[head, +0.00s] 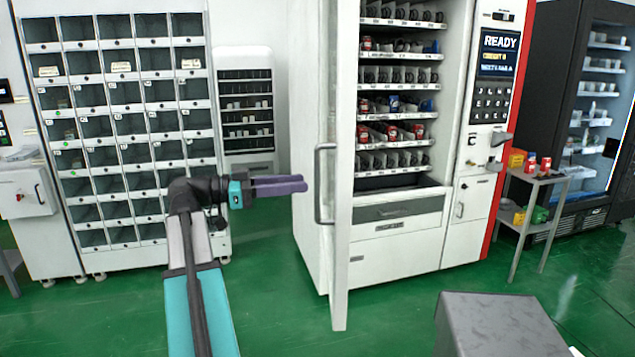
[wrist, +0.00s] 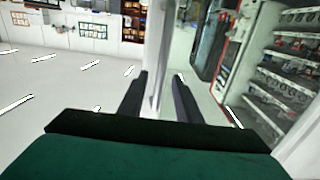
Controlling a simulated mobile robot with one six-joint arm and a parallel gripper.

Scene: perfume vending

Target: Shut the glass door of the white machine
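The white machine (head: 402,250) stands at centre right with lit shelves of goods. Its glass door (head: 341,270) is swung wide open towards me, seen almost edge-on. A grey vertical bar handle (head: 318,185) is on the door's left face. My gripper (head: 304,187), with purple fingers, points right and is just left of the handle, seemingly short of it. In the wrist view its two dark fingers (wrist: 162,76) are apart, with the pale upright door edge (wrist: 158,50) showing beyond the gap. No object is seen held. Contact with the handle cannot be told.
A locker wall (head: 130,120) stands at the left, with a small white dispenser (head: 245,100) beside it. A small table (head: 540,178) with coloured items and a dark fridge (head: 590,110) are at the right. A grey block (head: 500,325) is in the foreground. Green floor between is clear.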

